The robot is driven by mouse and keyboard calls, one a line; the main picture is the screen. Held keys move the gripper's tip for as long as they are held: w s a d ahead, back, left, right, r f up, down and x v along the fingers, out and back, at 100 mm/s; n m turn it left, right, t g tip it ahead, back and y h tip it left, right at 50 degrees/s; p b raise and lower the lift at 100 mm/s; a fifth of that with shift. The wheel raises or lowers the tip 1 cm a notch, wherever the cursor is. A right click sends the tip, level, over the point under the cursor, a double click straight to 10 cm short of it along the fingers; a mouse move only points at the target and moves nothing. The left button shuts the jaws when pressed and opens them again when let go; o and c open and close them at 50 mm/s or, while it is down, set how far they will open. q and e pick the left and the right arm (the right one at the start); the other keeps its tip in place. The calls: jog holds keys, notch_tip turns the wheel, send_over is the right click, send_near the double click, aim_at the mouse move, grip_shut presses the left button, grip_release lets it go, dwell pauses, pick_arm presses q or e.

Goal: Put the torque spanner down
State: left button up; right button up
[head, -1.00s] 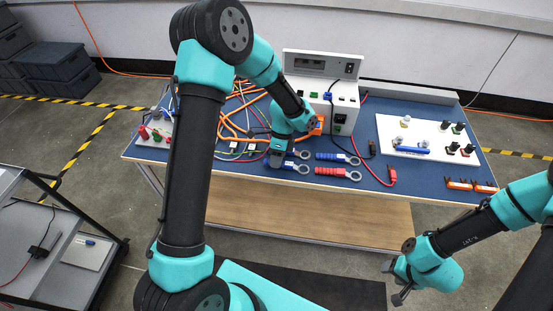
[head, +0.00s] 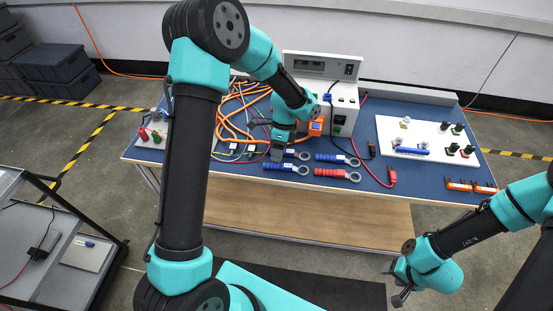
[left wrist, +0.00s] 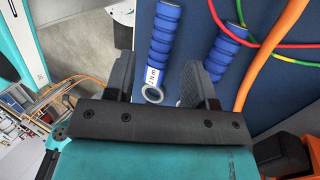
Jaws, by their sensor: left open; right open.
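Blue-handled ring-ended spanners lie on the blue bench mat. The front one (head: 286,168) is by my left gripper (head: 277,156), with another (head: 298,154) just behind it. In the left wrist view a ribbed blue spanner (left wrist: 164,38) with a white label and a metal end lies between the spread fingers of my left gripper (left wrist: 158,85). It appears apart from both fingers. A second blue handle (left wrist: 228,45) lies to the right. My left gripper is open and empty. My right gripper (head: 394,283) is open and empty, in front of the bench.
Another blue spanner (head: 338,158) and a red one (head: 337,174) lie to the right. A white instrument box (head: 345,95) stands behind. Orange cables (head: 232,125) spread on the left. A white board with terminals (head: 430,140) sits on the right.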

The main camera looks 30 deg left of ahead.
pick_arm(q)
jog(key=v, duration=0.8)
jog(key=shift+r, duration=0.3)
jog(key=shift+w, duration=0.1)
dwell(1.6)
